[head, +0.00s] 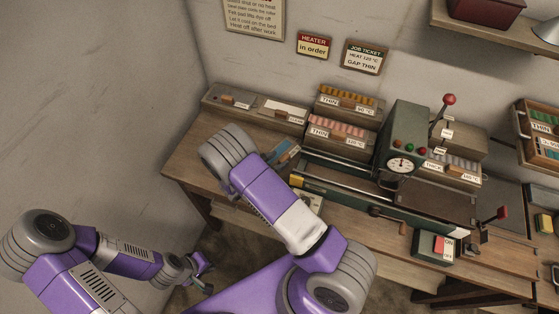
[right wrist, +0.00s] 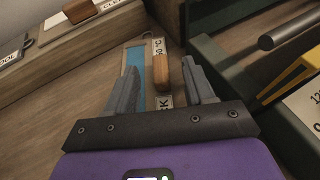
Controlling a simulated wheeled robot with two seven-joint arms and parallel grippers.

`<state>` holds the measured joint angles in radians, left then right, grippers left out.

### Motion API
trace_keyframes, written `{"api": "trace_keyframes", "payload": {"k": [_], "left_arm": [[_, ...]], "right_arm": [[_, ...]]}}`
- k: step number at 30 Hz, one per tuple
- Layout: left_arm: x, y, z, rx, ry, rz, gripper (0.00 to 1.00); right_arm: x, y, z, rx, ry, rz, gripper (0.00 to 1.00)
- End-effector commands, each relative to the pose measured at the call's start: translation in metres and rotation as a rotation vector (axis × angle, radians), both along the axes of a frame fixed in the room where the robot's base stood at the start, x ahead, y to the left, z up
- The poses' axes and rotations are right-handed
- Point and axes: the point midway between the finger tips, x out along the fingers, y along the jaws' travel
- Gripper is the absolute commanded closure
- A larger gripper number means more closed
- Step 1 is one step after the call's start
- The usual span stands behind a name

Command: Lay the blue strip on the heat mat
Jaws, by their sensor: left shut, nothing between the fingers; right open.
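The blue strip (right wrist: 133,72) lies on a pale labelled holder with a wooden handle (right wrist: 162,73) in the right wrist view. Part of it shows in the head view (head: 284,154) beside my purple right arm. My right gripper (right wrist: 164,88) is open, its fingers on either side of the strip and handle, with nothing held. My left gripper (head: 202,271) is shut and empty, low at the left, away from the bench. I cannot tell which surface is the heat mat.
A green machine with a dial (head: 400,164) and red-knobbed levers stands on the wooden bench (head: 196,150). A dark green wall (right wrist: 222,72) and a yellow piece (right wrist: 292,76) are close right of my right gripper.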

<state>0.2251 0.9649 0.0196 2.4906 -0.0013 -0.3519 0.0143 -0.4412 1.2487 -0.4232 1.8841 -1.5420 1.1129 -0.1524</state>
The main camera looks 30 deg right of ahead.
Motion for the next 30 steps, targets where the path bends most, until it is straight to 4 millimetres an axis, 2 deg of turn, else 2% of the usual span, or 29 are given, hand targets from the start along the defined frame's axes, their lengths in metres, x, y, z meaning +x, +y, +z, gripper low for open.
{"api": "trace_keyframes", "payload": {"k": [15,25,30], "left_arm": [[0.000,0.000,0.000,0.000,-0.001,-0.001,1.00],[0.000,0.000,0.000,0.000,-0.001,0.000,1.00],[0.000,0.000,0.000,0.000,-0.001,0.000,1.00]], "right_arm": [[0.018,-0.054,-0.033,0.000,0.000,-0.003,0.47],[0.021,-0.060,-0.035,0.000,0.000,0.000,0.47],[0.021,-0.060,-0.035,0.000,0.000,0.000,0.73]]}}
